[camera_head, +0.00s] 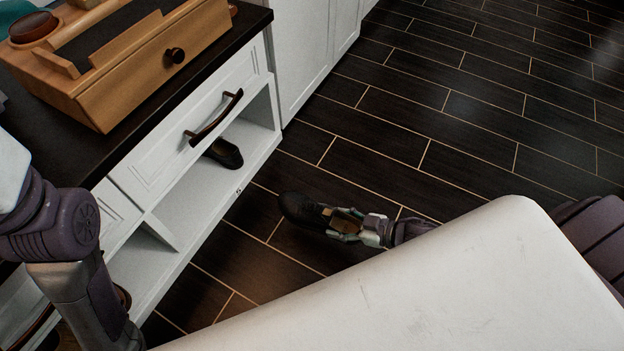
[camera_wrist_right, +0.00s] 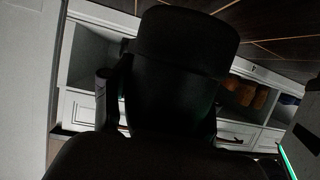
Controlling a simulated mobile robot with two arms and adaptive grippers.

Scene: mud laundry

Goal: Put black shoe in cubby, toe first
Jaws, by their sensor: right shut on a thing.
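My right gripper (camera_head: 345,222) is shut on a black shoe (camera_head: 300,210), holding it in front of the white cabinet. One end of the shoe points left toward the open cubbies; which end is the toe I cannot tell. The shoe fills the middle of the right wrist view (camera_wrist_right: 182,45) as a dark shape. The cubby (camera_head: 196,203) is an open white compartment under a drawer, apart from the held shoe. Another black shoe (camera_head: 224,153) sits in it, partly hidden under the drawer front. My left arm comes in at the left; its gripper is out of the picture.
A wooden box (camera_head: 150,75) stands on the dark countertop (camera_head: 40,125). A drawer handle (camera_head: 213,118) juts out above the cubby. A divider (camera_head: 160,230) separates the cubbies. Brown items (camera_wrist_right: 240,95) sit in another compartment. The dark tiled floor (camera_head: 440,120) is clear.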

